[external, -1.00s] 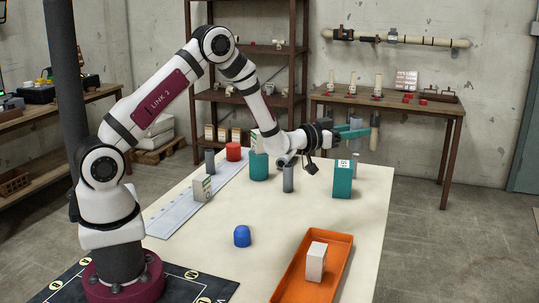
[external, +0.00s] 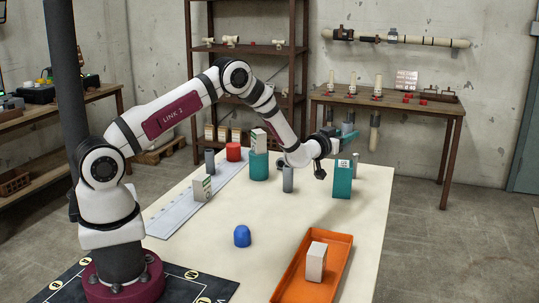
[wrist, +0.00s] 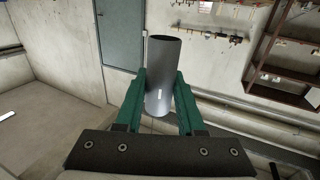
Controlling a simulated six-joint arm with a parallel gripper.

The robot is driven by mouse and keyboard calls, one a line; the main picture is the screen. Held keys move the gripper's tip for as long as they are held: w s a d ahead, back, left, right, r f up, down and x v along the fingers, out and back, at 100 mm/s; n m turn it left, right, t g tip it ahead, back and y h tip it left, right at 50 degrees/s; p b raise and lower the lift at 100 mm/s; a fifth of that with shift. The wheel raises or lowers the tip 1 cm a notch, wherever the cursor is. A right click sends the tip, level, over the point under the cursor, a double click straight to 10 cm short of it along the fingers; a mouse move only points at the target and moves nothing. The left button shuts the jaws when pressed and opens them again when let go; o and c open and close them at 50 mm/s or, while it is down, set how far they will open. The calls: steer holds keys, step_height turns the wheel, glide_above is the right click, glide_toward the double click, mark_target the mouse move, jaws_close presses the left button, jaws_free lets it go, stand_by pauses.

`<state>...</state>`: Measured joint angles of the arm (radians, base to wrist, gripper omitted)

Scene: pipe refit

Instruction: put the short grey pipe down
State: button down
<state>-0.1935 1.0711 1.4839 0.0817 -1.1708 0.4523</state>
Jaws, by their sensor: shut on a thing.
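My gripper (external: 347,136) is over the far right of the pale table, turned mostly away from the external camera. In the wrist view its green fingers (wrist: 160,100) are shut around the short grey pipe (wrist: 163,72), a smooth tube with a small white mark. The pipe's upper end sticks up past the fingertips. In the external view the pipe is small and partly hidden by the gripper. The gripper is above the teal block with a white label (external: 342,183). The wrist view shows no table under the pipe.
A grey cylinder (external: 288,179) stands left of the teal block, and a teal cylinder (external: 259,167) stands farther left. A blue dome (external: 242,237) and an orange tray (external: 343,245) with a white box (external: 316,262) are nearer. The table's middle has free room.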

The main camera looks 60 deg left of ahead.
mark_target(345, 148)
step_height(345, 148, down, 4)
steer(key=shift+a+f, duration=0.1)
steer(key=shift+a, duration=0.05)
steer(key=shift+f, duration=0.15)
steer(key=c, duration=0.5)
jaws_free()
